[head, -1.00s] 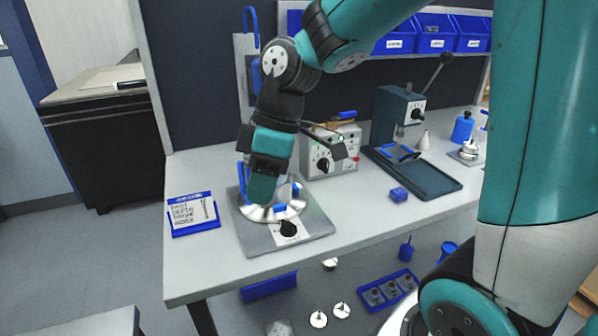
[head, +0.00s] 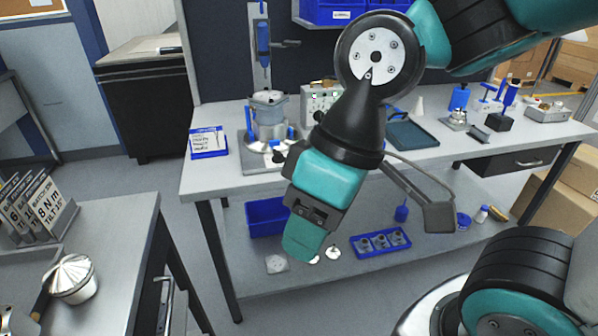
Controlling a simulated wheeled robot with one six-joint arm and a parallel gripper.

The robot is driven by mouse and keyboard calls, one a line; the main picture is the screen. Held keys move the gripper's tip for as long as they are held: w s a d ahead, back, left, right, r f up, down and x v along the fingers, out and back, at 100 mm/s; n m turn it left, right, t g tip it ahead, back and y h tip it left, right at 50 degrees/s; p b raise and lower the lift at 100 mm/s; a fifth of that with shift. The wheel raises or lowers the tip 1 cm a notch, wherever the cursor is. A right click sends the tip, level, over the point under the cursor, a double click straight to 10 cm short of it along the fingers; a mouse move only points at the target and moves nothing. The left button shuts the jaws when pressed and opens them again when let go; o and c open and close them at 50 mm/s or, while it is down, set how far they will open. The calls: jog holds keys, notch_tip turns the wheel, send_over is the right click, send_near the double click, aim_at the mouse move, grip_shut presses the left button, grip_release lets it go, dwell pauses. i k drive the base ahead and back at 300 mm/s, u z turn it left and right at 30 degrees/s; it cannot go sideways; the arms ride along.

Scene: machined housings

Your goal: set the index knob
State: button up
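The index knob (head: 279,157) is a small black knob on the front of a grey fixture plate (head: 252,164) on the bench. It shows small, just left of my wrist, and its setting is too small to read. A grey metal housing (head: 268,108) stands upright on the fixture, with blue parts around its foot. My gripper (head: 301,243) hangs in front of the bench, nearer to me and lower than the knob, apart from the fixture. Its teal end points down; I cannot see between the fingers.
A blue-framed card (head: 208,143) lies left of the fixture, and a grey control box (head: 318,100) stands behind it. A blue bin (head: 268,217) and a blue tray of parts (head: 380,243) are on the lower shelf. A near table (head: 105,235) at left holds a metal part (head: 71,278).

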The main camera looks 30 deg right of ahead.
aim_at(278, 158)
jog(key=u, duration=0.15)
jog(key=k, duration=0.25)
jog(key=z, duration=0.9)
jog(key=i, duration=1.35)
jog(key=u, duration=0.85)
